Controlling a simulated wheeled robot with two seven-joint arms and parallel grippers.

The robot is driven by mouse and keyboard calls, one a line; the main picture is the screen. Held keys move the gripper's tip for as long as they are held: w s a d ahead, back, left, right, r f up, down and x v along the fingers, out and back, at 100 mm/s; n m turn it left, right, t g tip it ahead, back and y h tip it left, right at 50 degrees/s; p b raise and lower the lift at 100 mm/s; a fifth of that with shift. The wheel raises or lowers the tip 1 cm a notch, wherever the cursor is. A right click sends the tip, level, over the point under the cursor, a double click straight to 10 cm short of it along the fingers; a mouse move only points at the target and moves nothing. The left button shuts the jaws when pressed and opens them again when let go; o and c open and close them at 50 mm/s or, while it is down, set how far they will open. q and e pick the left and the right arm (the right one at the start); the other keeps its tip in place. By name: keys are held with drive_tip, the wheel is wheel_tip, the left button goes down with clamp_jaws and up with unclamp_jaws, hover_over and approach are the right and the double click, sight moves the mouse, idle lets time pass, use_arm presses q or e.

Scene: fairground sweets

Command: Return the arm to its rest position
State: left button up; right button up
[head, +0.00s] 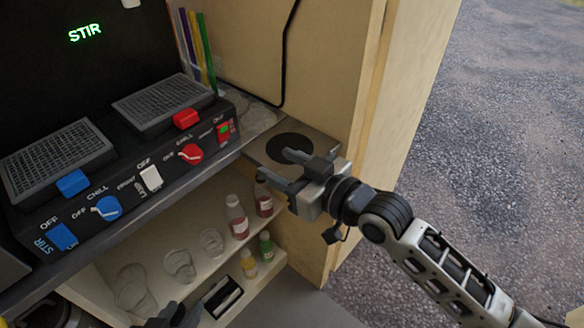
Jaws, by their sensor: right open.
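My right gripper (282,168) is open and empty. Its arm comes in from the lower right, and its fingers point left over a metal plate (262,147) with a black disc (283,142) at the counter's right end. I cannot tell whether the fingers touch the plate. A dark tip, seemingly of my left gripper (173,316), shows at the bottom edge near the lower shelf. Most of it is cut off, and its jaw state is unclear.
Shelves below hold clear cups (180,265) and small bottles (237,217). A wooden wall (315,75) stands behind the plate. Open gravel (500,120) lies right.

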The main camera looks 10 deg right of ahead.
drive_tip(key=shift+v, duration=0.95)
drive_tip(key=s+d+f+m+g+h, duration=0.3)
drive_tip(key=s+d+f+g+h, duration=0.3)
drive_tip(key=s, duration=0.4)
drive_tip(key=s+d+f+m+g+h, duration=0.25)
drive_tip(key=s+d+f+g, duration=0.2)
drive_tip(key=s+f, duration=0.5)
drive_tip(key=w+a+f+t+y, duration=0.1)
drive_tip(key=w+a+t+y, duration=0.1)
drive_tip(key=w+a+t, duration=0.3)
drive_tip(key=shift+w+a+f+t, duration=0.3)
drive_tip(key=shift+a+t, duration=0.2)
drive_tip(key=shift+t, duration=1.05)
drive_tip(key=shift+n+y, duration=0.25)
